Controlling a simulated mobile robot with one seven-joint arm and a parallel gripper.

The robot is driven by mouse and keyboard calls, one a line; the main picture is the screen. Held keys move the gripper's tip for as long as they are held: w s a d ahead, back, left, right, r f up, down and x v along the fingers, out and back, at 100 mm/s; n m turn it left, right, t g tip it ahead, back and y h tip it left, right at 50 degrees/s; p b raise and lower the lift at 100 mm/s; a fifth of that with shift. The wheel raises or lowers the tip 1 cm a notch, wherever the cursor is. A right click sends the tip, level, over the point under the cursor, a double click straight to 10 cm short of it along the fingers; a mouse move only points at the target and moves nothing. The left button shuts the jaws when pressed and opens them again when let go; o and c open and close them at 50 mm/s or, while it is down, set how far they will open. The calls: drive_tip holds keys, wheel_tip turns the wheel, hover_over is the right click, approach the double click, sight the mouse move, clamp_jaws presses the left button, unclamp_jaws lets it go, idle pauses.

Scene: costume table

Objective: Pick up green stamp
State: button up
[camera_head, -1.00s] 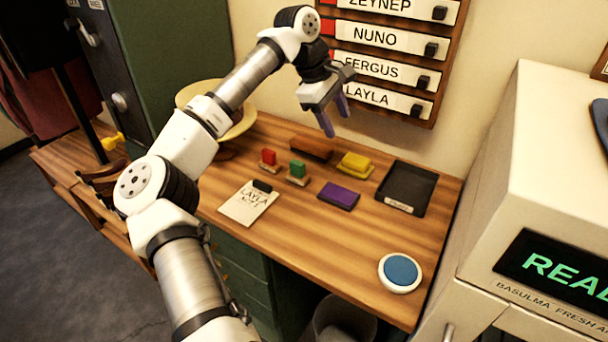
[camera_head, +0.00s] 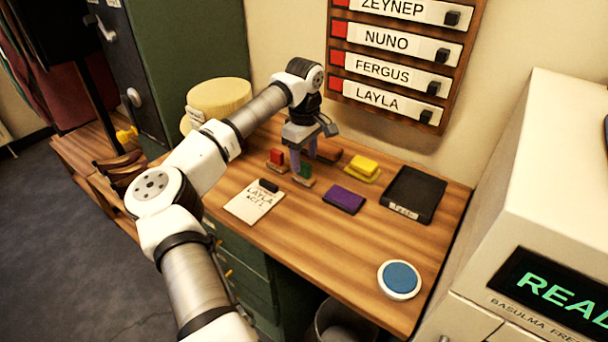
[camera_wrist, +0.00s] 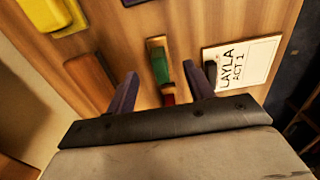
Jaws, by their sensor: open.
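The green stamp (camera_head: 306,171), a green block on a small wooden base, stands on the wooden table. My gripper (camera_head: 303,160) points down at it, open and empty, and partly hides it in the head view. In the wrist view the green stamp (camera_wrist: 161,70) shows in the gap between the two purple fingers of my gripper (camera_wrist: 164,82). I cannot tell whether the fingertips are level with it or still above it. The red stamp (camera_head: 277,157) stands just left of it, and shows in the wrist view (camera_wrist: 168,98) nearer the gripper body.
A clipboard (camera_head: 250,208) lies in front to the left. A purple pad (camera_head: 344,198) and a yellow block (camera_head: 363,167) are to the right. A brown block (camera_head: 328,150) lies behind. A black tray (camera_head: 425,187) and a blue button (camera_head: 401,277) are farther right. Table between is clear.

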sight(304, 163)
wheel_tip(304, 163, down, 5)
drive_tip(key=shift+p, duration=1.05)
drive_tip(key=shift+c, duration=0.3)
drive_tip(key=c, duration=1)
drive_tip(key=shift+c, duration=0.2)
drive_tip(key=shift+r, duration=0.15)
wheel_tip(304, 163, up, 20)
drive_tip(key=b, duration=0.3)
drive_tip(key=shift+b, duration=0.4)
